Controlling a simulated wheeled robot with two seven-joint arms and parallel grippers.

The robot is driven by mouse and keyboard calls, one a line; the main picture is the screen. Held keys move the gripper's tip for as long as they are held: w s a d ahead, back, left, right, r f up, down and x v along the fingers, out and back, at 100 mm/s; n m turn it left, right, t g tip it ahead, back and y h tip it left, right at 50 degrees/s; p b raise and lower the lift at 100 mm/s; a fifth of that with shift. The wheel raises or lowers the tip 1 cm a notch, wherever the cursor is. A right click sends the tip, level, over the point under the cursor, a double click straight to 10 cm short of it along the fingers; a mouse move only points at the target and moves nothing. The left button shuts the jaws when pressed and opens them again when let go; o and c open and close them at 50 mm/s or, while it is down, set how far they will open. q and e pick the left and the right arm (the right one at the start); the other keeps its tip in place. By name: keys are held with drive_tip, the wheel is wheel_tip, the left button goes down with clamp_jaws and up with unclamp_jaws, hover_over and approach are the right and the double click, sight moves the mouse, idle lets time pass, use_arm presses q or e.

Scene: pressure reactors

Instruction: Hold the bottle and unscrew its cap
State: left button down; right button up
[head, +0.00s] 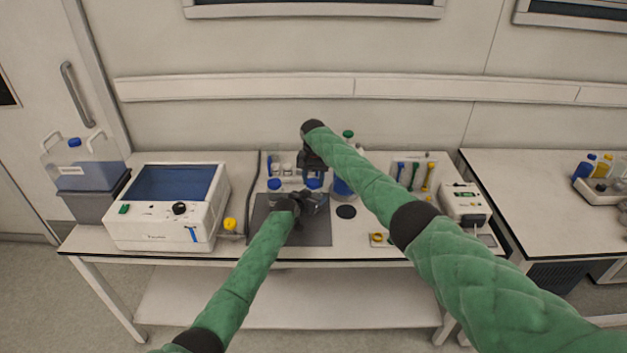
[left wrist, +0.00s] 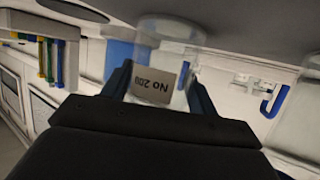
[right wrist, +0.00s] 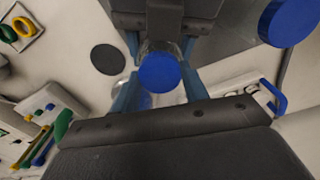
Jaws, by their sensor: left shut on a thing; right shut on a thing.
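The clear bottle (left wrist: 165,85) with a "No 200" label is between my left gripper's fingers in the left wrist view, where it appears upside down. My left gripper (head: 312,201) is shut on it above the dark mat (head: 310,234). The bottle's blue cap (head: 313,183) faces up and shows from above in the right wrist view (right wrist: 160,73). My right gripper (right wrist: 160,92) comes from above with its fingers on both sides of the cap, shut on it. The cap appears to sit on the bottle; its thread is hidden. The arms hide much of the bottle in the head view.
Another blue-capped bottle (head: 274,185) stands close on the left. A black disc (head: 346,212) and a green-capped bottle (head: 348,134) are to the right. A white instrument (head: 160,240) is at left, a tool rack (head: 432,160) and small device (head: 465,200) at right.

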drive_tip(key=n, duration=0.6)
drive_tip(key=shift+n, duration=0.4)
drive_tip(key=n, duration=0.7)
drive_tip(key=shift+w, duration=0.1)
drive_tip(key=n, duration=0.6)
drive_tip(key=shift+r+n, duration=0.1)
drive_tip(key=shift+n, duration=0.3)
drive_tip(key=n, duration=0.9)
drive_tip(key=shift+n, duration=0.3)
drive_tip(key=n, duration=0.4)
drive_tip(key=shift+d+r, duration=0.1)
drive_tip(key=n, duration=0.5)
drive_tip(key=shift+r+n, duration=0.15)
drive_tip(key=shift+n, duration=0.85)
use_arm(q)
drive_tip(key=shift+d+f, duration=0.1)
use_arm(e)
drive_tip(key=shift+n, duration=1)
drive_tip(key=shift+a, duration=0.25)
use_arm(q)
drive_tip(key=shift+s, duration=0.1)
use_arm(e)
drive_tip(key=shift+d+r, duration=0.1)
drive_tip(key=shift+r, duration=0.9)
